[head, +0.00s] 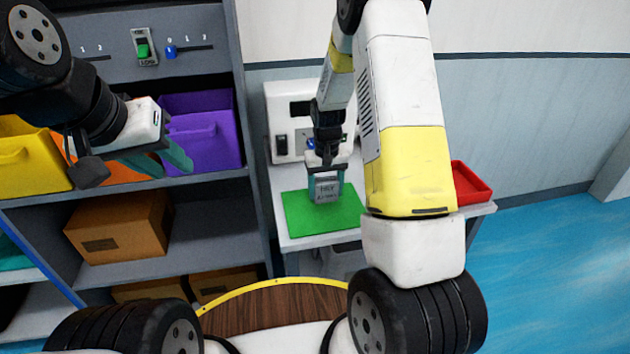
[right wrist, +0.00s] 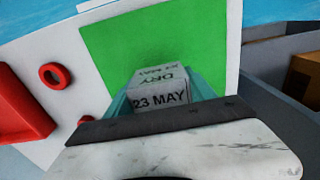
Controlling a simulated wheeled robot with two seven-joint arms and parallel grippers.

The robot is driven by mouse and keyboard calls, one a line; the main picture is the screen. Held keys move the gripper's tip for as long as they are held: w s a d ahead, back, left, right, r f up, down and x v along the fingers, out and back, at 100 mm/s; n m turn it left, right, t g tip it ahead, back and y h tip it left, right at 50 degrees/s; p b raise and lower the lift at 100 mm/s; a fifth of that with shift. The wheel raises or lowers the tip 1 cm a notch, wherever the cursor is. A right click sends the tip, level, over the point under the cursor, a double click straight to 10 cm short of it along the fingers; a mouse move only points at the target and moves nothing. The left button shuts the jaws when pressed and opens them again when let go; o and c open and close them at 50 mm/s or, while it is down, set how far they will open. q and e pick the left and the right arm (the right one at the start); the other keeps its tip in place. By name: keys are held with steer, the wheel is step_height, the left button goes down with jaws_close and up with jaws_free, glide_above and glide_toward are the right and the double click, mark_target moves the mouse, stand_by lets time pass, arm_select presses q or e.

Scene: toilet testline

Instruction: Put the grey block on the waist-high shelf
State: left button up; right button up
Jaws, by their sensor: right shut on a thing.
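The grey block (head: 327,188) is between the fingers of my right gripper (head: 326,180), over the green mat (head: 300,218) on the small white table. In the right wrist view the block (right wrist: 160,88) shows the printed words "DRY" and "23 MAY", with teal fingers on both sides. I cannot tell whether the block touches the mat. My left gripper (head: 165,162) is empty with its teal fingers apart, in front of the shelf unit. The grey shelf (head: 215,178) at mid height holds bins.
A purple bin (head: 205,135), an orange bin and a yellow bin (head: 30,160) fill the middle shelf. A cardboard box (head: 120,228) stands on the shelf below. A red tray (head: 470,182) and a white machine (head: 285,125) are on the table.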

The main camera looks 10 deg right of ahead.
mark_target(324, 198)
steer(key=shift+a+f, duration=0.2)
steer(key=shift+f, duration=1.25)
steer(key=shift+s+f, duration=0.1)
steer(key=o, duration=1.6)
